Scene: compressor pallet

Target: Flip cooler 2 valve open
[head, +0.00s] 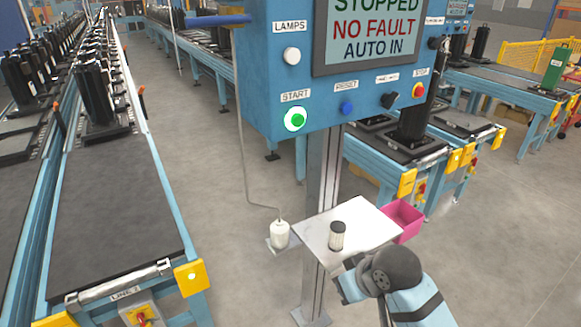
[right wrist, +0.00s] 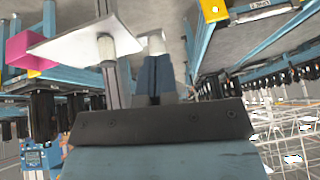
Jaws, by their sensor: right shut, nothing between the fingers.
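No valve that I can identify as the cooler 2 valve shows in either view. My right gripper (head: 345,282) is low in the head view, just below the front edge of a small white shelf. In the right wrist view its fingers (right wrist: 156,74) are together with nothing between them. A white bottle (right wrist: 155,42) appears beyond the fingertips, apart from them as far as I can tell. My left gripper is not in view.
A blue control panel (head: 262,70) reads STOPPED, NO FAULT, AUTO IN; its green START button (head: 298,119) is lit. The white shelf (head: 365,222) holds a small dark-topped canister (head: 337,236). A pink bin (head: 405,222) is beside it. A conveyor (head: 110,190) runs at left.

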